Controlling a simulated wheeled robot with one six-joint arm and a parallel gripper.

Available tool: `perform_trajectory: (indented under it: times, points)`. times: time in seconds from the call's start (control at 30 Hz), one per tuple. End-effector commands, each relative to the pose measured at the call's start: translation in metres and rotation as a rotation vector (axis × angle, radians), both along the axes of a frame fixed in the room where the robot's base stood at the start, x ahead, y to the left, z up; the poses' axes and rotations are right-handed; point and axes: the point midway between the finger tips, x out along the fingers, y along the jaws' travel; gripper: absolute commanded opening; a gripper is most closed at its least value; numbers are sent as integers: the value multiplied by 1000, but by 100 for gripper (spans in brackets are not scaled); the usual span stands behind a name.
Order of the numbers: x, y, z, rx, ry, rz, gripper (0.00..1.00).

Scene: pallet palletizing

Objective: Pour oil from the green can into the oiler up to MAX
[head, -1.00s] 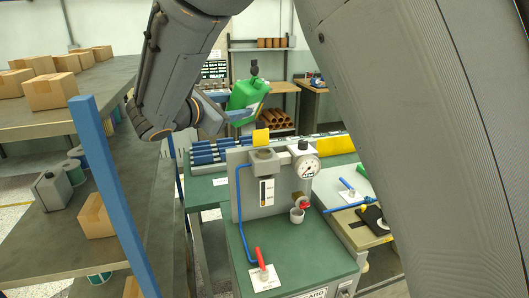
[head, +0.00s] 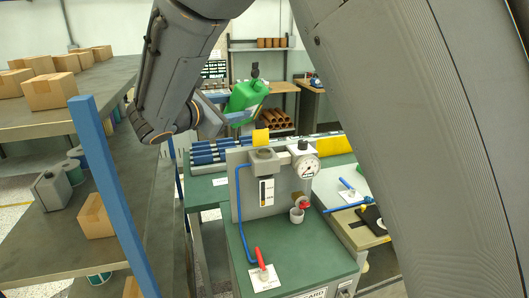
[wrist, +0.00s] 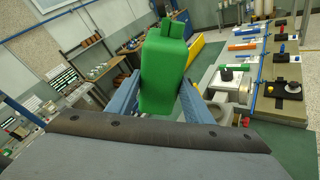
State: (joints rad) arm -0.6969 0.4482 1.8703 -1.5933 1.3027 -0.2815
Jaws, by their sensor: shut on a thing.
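The green can (head: 246,96) is held in the air above and behind the oiler, slightly tilted, with a dark spout or cap on top. My gripper (head: 240,116) is shut on it; in the wrist view the blue fingers clasp the green can (wrist: 163,75) from both sides. The oiler (head: 263,165) is a grey block with a round cup on top, a dark level window on its front and a yellow flap standing at its back. The MAX mark is too small to read. No oil stream shows.
The oiler stands on a green-topped bench (head: 290,255) with a red-handled valve (head: 261,258) and blue pipe. A shelf with cardboard boxes (head: 50,91) and a blue post (head: 110,190) is at the left. Blue rollers (head: 208,157) lie behind the oiler.

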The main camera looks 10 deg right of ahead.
Motion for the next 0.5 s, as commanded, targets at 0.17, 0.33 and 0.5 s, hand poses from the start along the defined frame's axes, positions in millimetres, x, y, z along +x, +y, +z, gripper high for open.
perform_trajectory:
  times: [0.17, 0.33, 0.5]
  points:
    - [0, 0, 0, 7, -8, 0, 23]
    - [1, 0, 0, 14, -15, 0, 23]
    - [1, 0, 0, 22, -22, -1, 23]
